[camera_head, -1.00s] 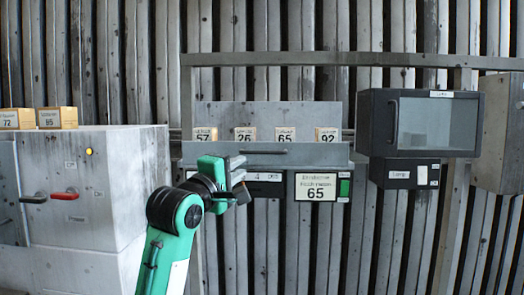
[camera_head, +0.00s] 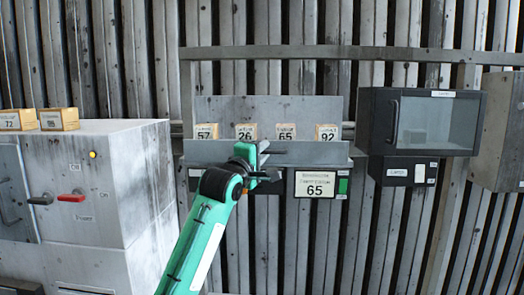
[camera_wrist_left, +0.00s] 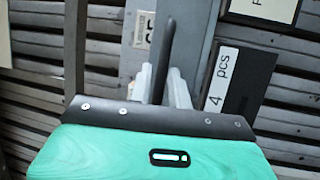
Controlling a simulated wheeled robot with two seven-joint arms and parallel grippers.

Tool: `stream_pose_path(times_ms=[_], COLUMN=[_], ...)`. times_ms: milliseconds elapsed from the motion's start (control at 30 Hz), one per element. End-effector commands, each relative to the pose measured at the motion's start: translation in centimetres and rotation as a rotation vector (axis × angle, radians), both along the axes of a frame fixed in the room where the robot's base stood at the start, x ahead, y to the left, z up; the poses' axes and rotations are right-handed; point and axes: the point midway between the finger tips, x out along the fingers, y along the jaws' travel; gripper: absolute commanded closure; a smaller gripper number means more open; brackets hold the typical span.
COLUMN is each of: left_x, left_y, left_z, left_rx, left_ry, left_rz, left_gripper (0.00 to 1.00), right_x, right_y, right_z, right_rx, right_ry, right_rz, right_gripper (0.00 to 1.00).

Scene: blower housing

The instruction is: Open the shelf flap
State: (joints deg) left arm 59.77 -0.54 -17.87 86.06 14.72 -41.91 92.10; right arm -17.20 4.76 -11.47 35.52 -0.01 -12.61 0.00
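The shelf flap (camera_head: 325,154) is a long grey panel along the front of a wall shelf, below a row of small boxes, and looks closed. A dark bar handle (camera_head: 292,152) runs across it. My left gripper (camera_head: 267,160) is at the left part of this handle. In the left wrist view, the dark handle bar (camera_wrist_left: 166,48) lies between the two pale fingers (camera_wrist_left: 163,88). The fingers stand apart on either side of it; firm contact does not show. My right gripper is in neither view.
Numbered boxes, one marked 65 (camera_head: 286,131), stand behind the flap. A sign marked 65 (camera_head: 315,185) hangs below it. A dark cabinet with a window (camera_head: 424,122) is at the right. A grey machine with a red lever (camera_head: 72,198) stands at the left.

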Motion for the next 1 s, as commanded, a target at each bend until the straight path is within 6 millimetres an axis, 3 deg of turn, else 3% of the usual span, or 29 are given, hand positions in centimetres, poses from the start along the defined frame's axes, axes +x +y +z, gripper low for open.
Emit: stream_pose_path(times_ms=[100,200,567,767,1000], left_x=[0.0,0.0,-0.1,-0.4,-0.9], left_y=[0.0,0.0,0.0,0.0,0.0], left_z=[0.0,0.0,-0.4,-1.1,-2.2], left_rx=[0.000,0.000,0.001,-0.002,-0.001], left_ry=[0.000,0.000,-0.011,-0.079,-0.233], left_rz=[0.000,0.000,-0.001,-0.001,0.000], left_gripper=[0.81,1.00,1.00,1.00,1.00], right_x=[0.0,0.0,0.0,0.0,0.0], right_y=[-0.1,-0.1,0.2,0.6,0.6], right_z=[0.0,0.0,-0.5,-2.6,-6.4], right_rx=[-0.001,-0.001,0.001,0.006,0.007], right_ry=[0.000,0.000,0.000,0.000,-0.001], right_rz=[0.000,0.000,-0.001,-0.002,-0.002], right_gripper=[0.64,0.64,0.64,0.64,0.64])
